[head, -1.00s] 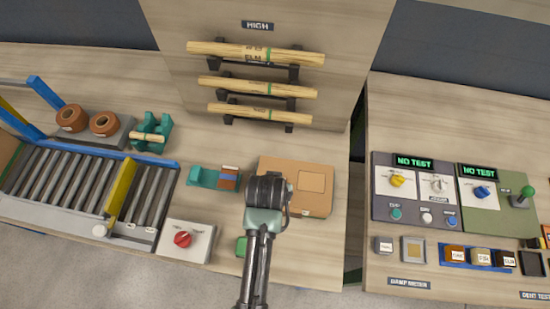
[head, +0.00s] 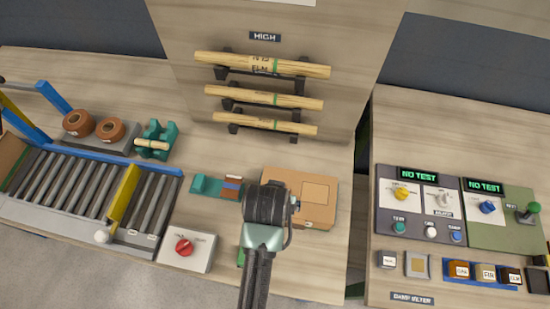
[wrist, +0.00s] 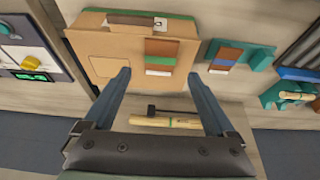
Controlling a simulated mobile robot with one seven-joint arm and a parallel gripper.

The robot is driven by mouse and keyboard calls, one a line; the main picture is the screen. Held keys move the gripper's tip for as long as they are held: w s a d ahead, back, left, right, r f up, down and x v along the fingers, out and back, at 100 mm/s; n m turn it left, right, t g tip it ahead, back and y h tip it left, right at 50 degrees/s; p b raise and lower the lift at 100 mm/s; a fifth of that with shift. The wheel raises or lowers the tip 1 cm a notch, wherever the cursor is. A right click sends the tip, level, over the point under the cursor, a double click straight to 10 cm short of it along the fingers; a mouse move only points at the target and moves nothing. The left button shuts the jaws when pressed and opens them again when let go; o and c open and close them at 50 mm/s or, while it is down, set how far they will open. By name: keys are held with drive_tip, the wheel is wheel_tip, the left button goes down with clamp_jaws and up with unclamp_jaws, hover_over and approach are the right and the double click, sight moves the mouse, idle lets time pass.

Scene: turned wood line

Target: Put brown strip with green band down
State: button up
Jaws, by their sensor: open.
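No contact with the strip shows. In the head view my wrist covers the left part of the box (head: 318,215), and the strip and fingertips are hidden there.
A brown strip with blue band (head: 232,187) sits in a teal holder (head: 204,186) left of the box. Turned wood pieces lie on a rack (head: 262,95) behind. A red-knob panel (head: 198,252) stands front left, rollers (head: 80,195) farther left, test panels (head: 430,205) right.

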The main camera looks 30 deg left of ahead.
drive_tip(key=v, duration=0.7)
drive_tip(key=shift+r, duration=0.25)
drive_tip(key=shift+s, duration=0.1)
drive_tip(key=w+d+r+m+t, duration=0.1)
drive_tip(key=w+r+t, duration=0.35)
drive_tip(key=r, duration=0.55)
drive_tip(key=w+d+r+t+y, duration=0.1)
drive_tip(key=w+d+r+t, duration=0.15)
drive_tip(key=w+r, duration=0.55)
drive_tip(key=w+d+r+m+t, duration=0.1)
drive_tip(key=w+r+t, duration=0.3)
drive_tip(key=r, duration=0.8)
drive_tip(key=s+d+r+t+h, duration=0.1)
drive_tip(key=s+r+t, duration=0.3)
drive_tip(key=r, duration=0.5)
drive_tip(key=s+d+r+t, duration=0.3)
drive_tip(key=s+r+t, duration=0.1)
drive_tip(key=r, duration=0.6)
drive_tip(key=s+d+r+m+t+h, duration=0.1)
drive_tip(key=s+d+r+t, duration=0.2)
drive_tip(key=r, duration=0.7)
drive_tip(key=shift+s+r+t+h, duration=0.25)
drive_tip(key=shift+s+t+h, duration=0.05)
drive_tip(key=shift+s+t, duration=0.2)
